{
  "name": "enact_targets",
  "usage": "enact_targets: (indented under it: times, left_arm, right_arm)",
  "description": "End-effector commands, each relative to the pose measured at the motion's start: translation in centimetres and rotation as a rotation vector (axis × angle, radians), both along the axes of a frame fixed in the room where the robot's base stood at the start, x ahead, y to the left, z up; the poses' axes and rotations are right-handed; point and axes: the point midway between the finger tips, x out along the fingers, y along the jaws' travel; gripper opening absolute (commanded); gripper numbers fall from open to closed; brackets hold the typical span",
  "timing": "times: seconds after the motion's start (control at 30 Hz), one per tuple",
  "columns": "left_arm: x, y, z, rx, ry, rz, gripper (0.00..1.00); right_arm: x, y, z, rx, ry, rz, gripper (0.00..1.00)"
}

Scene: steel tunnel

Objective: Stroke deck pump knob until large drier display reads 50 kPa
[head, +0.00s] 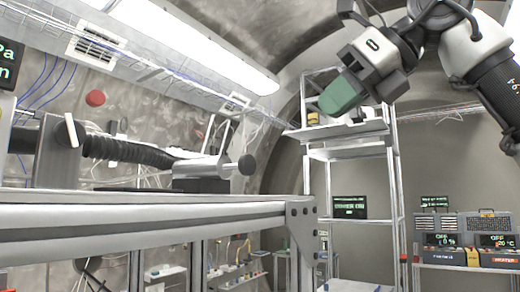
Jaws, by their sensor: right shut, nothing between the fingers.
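A pump with a round black knob (247,165) at its right end lies on the steel deck (150,211). Its grey body (200,172) sits on a black base, and a black corrugated hose (125,150) runs from it to the left. A black display (8,65) is cut off by the left edge; only the green letters "Pa" and "n" show, so its number is hidden. My right gripper (345,93) is shut and empty, its green fingers up and to the right of the knob, apart from it. My left gripper is out of view.
A metal shelf rack (350,154) stands behind, with a small display (350,207) on it. Heater units (498,258) with displays stand at the far right. A red button (95,98) is on the tunnel wall. The space between knob and right gripper looks clear.

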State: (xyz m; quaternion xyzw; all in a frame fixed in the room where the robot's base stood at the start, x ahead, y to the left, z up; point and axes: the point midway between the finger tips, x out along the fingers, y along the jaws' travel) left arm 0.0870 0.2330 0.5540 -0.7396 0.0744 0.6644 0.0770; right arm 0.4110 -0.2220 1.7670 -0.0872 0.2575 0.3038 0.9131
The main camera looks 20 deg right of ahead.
Motion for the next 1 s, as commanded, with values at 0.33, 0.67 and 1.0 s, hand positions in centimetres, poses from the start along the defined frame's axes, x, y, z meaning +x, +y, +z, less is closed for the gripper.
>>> enact_targets:
  times: [0.33, 0.67, 1.0]
  left_arm:
    - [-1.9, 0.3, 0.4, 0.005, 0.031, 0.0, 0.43]
    - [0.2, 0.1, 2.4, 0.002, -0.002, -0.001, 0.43]
    - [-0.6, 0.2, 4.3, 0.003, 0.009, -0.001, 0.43]
  right_arm:
    - [2.6, 1.8, -1.9, -0.002, 0.004, -0.001, 0.0]
    - [7.3, 5.4, -5.2, -0.002, 0.002, 0.001, 0.0]
    - [10.1, 7.4, -5.3, 0.001, 0.001, -0.002, 0.0]
